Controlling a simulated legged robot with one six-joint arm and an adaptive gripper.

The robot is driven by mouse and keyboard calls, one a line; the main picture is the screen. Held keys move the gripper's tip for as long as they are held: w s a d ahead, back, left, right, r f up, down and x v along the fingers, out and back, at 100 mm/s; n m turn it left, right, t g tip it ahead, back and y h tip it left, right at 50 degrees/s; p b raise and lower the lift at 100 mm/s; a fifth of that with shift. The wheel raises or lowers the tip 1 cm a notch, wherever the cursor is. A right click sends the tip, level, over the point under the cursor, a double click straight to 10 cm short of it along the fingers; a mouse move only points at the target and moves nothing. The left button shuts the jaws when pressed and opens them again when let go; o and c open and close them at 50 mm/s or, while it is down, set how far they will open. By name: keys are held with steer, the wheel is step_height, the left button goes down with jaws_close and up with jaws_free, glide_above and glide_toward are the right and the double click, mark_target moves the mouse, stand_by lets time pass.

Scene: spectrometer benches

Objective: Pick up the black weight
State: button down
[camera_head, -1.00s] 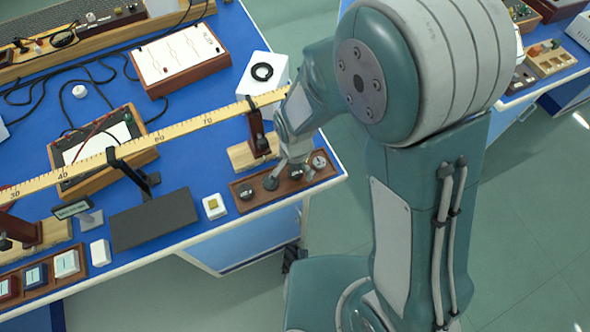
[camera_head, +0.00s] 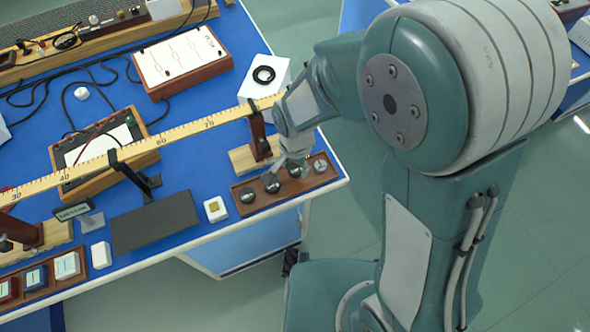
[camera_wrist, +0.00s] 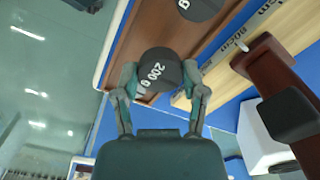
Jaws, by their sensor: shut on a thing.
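In the head view my gripper (camera_head: 290,165) is over the brown weight tray (camera_head: 242,208) at the table's front right corner. A black weight (camera_head: 247,195) sits at the tray's left end and a silver-topped weight (camera_head: 320,165) at its right end. In the wrist view another black weight (camera_wrist: 200,8) lies beyond the held one. I cannot tell whether the held weight is clear of the tray.
A yellow ruler (camera_head: 185,132) on dark posts runs behind the tray. A wooden-based post (camera_head: 258,145) stands close behind my gripper. A white block (camera_head: 214,208) and a dark plate (camera_head: 155,220) lie to the left.

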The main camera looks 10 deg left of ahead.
steer(key=s+a+r, duration=0.7)
steer(key=s+r, duration=0.2)
steer(key=s, duration=0.2)
steer(key=shift+s+a+r, duration=0.2)
steer(key=shift+s+r, duration=0.15)
steer(key=shift+s, duration=0.05)
